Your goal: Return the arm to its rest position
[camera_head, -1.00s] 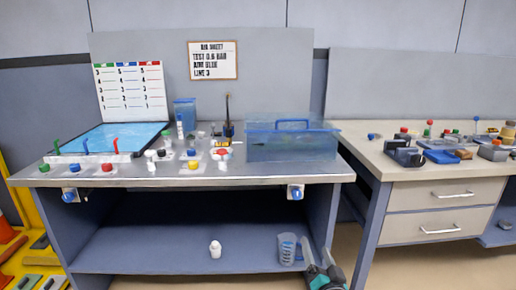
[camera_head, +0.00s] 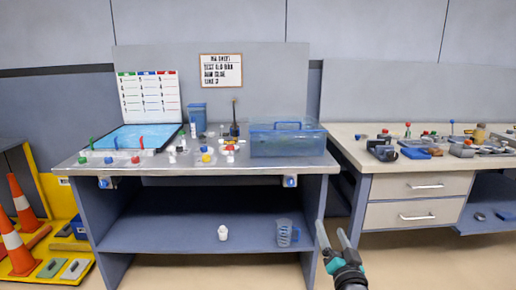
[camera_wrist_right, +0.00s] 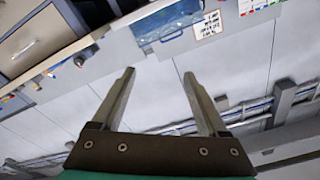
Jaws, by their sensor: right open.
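My right gripper (camera_head: 333,236) is at the lower right of the head view, in front of the gap between the two benches. It is open and empty, and its fingers point up and away. In the right wrist view the two fingers (camera_wrist_right: 158,95) stand wide apart with nothing between them. That view is rotated and shows the benches in its upper part. My left gripper is not in view.
A workbench (camera_head: 200,184) holds a blue clear tank (camera_head: 288,142), a blue tray (camera_head: 135,137) and several coloured caps. A measuring jug (camera_head: 284,234) and a white bottle (camera_head: 223,233) stand on its lower shelf. A drawer bench (camera_head: 416,186) is right; orange cones (camera_head: 20,246) are left.

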